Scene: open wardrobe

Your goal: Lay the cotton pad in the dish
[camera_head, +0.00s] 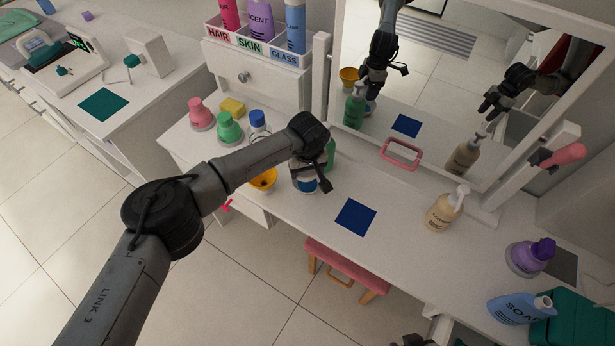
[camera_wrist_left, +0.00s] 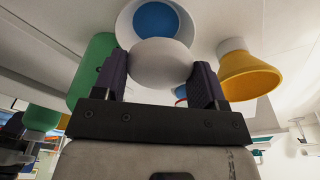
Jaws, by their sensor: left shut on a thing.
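My left gripper (camera_head: 311,180) points down over the white table beneath the mirror. In the left wrist view, the left gripper (camera_wrist_left: 162,75) is shut on a white rounded cotton pad (camera_wrist_left: 160,62), held between both fingers. Just beyond the pad is a round white dish (camera_wrist_left: 126,32) with a blue disc inside. The pad overlaps the dish's edge in that view; I cannot tell whether they touch. In the head view my left gripper mostly hides the pad and dish. A dark piece at the bottom edge looks like part of my right gripper (camera_head: 412,341); its fingers are not clear.
A yellow cup (camera_head: 263,180) and a green bottle (camera_head: 330,154) stand close beside the left gripper. A blue mat (camera_head: 356,217), a pink frame (camera_head: 401,153) and a lotion bottle (camera_head: 442,211) are to the right. The mirror (camera_head: 440,90) rises behind. The table around the mat is clear.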

